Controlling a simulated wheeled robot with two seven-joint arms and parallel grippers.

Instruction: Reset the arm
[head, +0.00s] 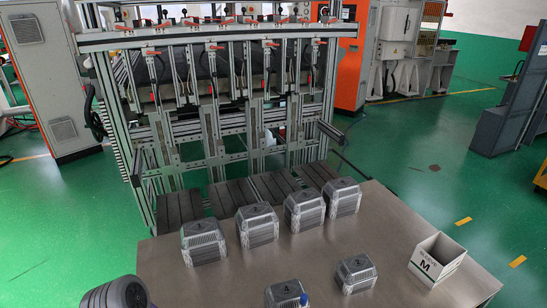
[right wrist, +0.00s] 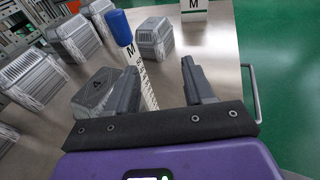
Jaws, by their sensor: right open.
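My right gripper (right wrist: 160,66) shows in the right wrist view with its two dark fingers spread apart. A grey foil-tray stack (right wrist: 92,90) with a dark mark on top stands close beside its left finger. A narrow white strip (right wrist: 142,78) with an M and dark marks shows between the fingers; I cannot tell what it belongs to or whether it is touched. A smaller grey stack (right wrist: 153,37) stands beyond the fingers.
The table (head: 392,228) holds several numbered grey stacks (head: 257,226) along its far edge, and stacks 4 (head: 284,293) and 2 (head: 356,273) nearer. A white bin marked M (head: 437,260) stands right. A blue cylinder (right wrist: 120,27) stands among the stacks. A metal frame machine (head: 250,120) is behind.

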